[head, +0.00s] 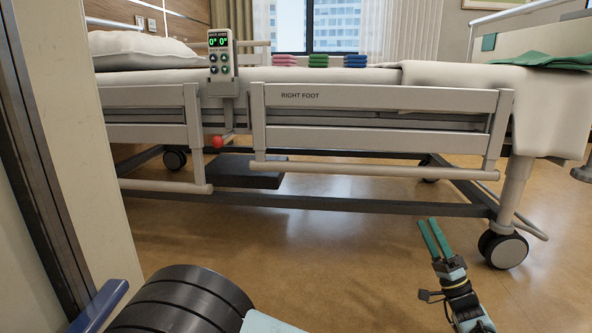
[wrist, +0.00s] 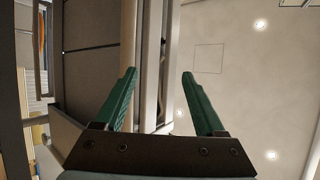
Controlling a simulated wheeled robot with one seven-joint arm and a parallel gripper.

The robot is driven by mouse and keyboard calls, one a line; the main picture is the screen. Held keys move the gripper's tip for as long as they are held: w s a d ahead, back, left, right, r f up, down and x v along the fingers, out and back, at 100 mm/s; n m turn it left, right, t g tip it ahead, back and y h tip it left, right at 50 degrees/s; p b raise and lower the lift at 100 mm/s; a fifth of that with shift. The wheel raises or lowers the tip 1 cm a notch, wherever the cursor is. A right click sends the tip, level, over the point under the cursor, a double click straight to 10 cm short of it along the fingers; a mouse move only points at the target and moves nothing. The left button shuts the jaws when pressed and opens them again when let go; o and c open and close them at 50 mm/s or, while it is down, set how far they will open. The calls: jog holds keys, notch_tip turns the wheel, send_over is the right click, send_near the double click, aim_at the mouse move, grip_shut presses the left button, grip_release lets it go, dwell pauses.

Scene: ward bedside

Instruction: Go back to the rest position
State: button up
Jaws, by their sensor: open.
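My gripper (head: 434,238) shows at the lower right of the head view, low in front of the bed near its right front wheel. Its two green fingers are apart with nothing between them. In the wrist view the fingers of my gripper (wrist: 160,90) are spread wide and empty, with the ceiling and grey panels behind them. No other object of the task is in view.
The bed (head: 380,103) with its side rails spans the head view. A control panel (head: 220,60) hangs on the rail above a red knob (head: 217,141). Folded cloths lie on the mattress. A caster (head: 503,250) is right of my gripper. Floor (head: 330,260) in front is clear.

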jog(key=w+a+r+n+g+y+p, duration=0.1)
jog(key=w+a+r+n+g+p, duration=0.15)
jog(key=a+g, duration=0.55)
jog(key=w+a+r+n+g+y+p, duration=0.1)
jog(key=w+a+g+y+p, duration=0.2)
jog(key=a, duration=0.8)
jog(key=w+a+r+n+g+p, duration=0.15)
jog(key=w+a+g, duration=0.35)
jog(key=a, duration=0.5)
jog(key=s+a+n+g+h+p, duration=0.1)
jog(key=s+a+g+h+p, duration=0.4)
jog(key=s+a+g+h, duration=0.6)
jog(key=s+r+m+t+h+p, duration=0.1)
jog(key=s+r+t+h+p, duration=0.3)
jog(key=r, duration=0.7)
jog(key=s+r+t+h+p, duration=0.1)
jog(key=s+r+h+p, duration=0.2)
jog(key=s+r+p, duration=0.6)
notch_tip(320, 180, up, 40)
jog(key=w+p, duration=0.2)
jog(key=p, duration=3.2)
jog(key=shift+p, duration=0.4)
jog(key=shift+w+f, duration=0.1)
jog(key=shift+f, duration=0.05)
